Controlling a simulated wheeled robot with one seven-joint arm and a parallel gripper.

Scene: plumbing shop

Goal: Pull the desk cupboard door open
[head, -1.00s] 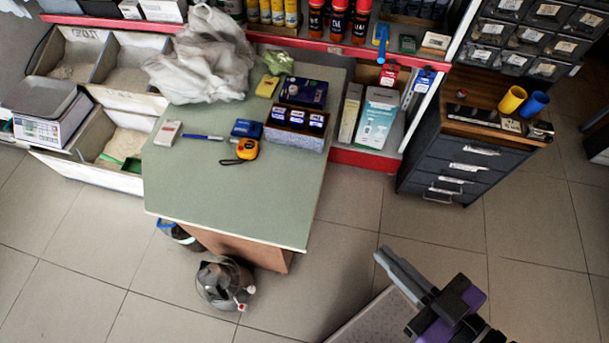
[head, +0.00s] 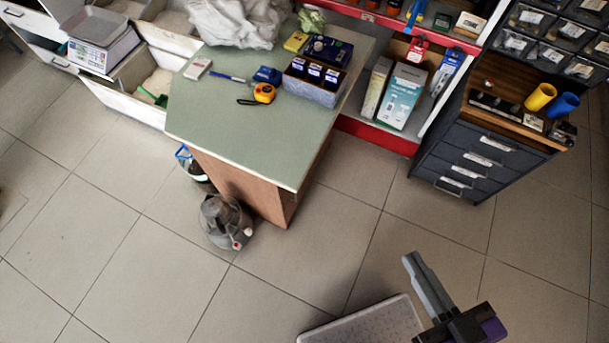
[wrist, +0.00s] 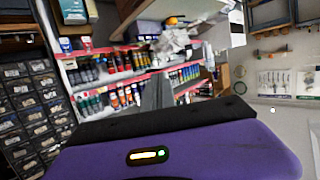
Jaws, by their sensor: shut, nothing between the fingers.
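The desk (head: 262,105) has a green top and a brown wooden body beneath it, at the upper middle of the head view. The desk's brown side panel (head: 243,187) shows below the top's front edge; I cannot make out a cupboard door or its handle. My gripper (head: 412,262) is at the lower right of the head view, over the floor and well apart from the desk. Its grey fingers are together with nothing between them. In the wrist view, the finger (wrist: 157,92) points toward the shelves.
A dark drawer cabinet (head: 470,160) stands at right. Tiled floor (head: 130,260) is clear in front of the desk. Small goods lie on the desk.

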